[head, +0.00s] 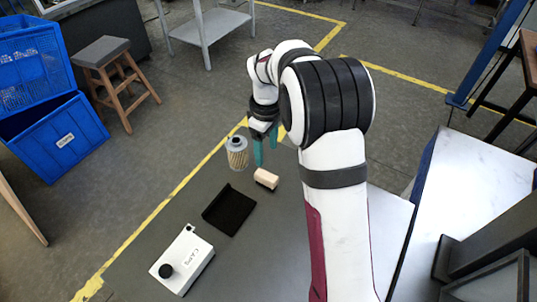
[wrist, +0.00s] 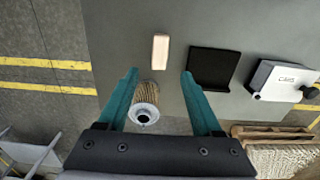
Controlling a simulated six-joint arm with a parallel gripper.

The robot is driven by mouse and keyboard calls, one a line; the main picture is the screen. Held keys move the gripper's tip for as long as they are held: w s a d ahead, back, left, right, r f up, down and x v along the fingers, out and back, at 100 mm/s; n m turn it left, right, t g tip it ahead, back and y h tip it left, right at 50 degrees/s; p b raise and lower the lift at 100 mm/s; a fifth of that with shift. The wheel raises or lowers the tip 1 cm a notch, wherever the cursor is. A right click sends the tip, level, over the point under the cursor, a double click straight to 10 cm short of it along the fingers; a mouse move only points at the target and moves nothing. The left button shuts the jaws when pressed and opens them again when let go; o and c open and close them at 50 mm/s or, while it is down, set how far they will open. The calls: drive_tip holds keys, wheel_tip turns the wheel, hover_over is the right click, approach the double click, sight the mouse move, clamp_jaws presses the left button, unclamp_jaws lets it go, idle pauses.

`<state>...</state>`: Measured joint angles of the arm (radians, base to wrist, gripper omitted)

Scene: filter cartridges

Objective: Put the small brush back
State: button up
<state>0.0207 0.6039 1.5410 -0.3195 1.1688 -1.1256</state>
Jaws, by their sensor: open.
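The small brush (head: 266,178), a pale wooden block with a dark underside, lies on the grey table. It also shows in the wrist view (wrist: 160,52), beyond my fingertips and roughly centred between them. My gripper (head: 265,156) has teal fingers spread apart with nothing between the tips, and it also shows in the wrist view (wrist: 160,72). It is apart from the brush, on its far side in the head view. A flat black tray (head: 229,210) lies beside the brush and looks empty; in the wrist view the tray (wrist: 214,68) is right of the brush.
A filter cartridge (head: 237,153) with a pale pleated body stands near my gripper, close to the table edge. Blue crates (head: 55,135) and a stool (head: 101,52) stand on the floor.

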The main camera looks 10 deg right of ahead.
drive_tip(key=s+a+r+m, duration=0.2)
drive_tip(key=s+r+m, duration=0.4)
drive_tip(key=s, duration=0.4)
drive_tip(key=s+a+r+m+y, duration=0.1)
drive_tip(key=s+m, duration=0.7)
drive_tip(key=s, duration=1.3)
drive_tip(key=shift+s+a+r+m+y, duration=0.3)
drive_tip(key=shift+s+a+r+y, duration=0.15)
drive_tip(key=shift+a, duration=0.25)
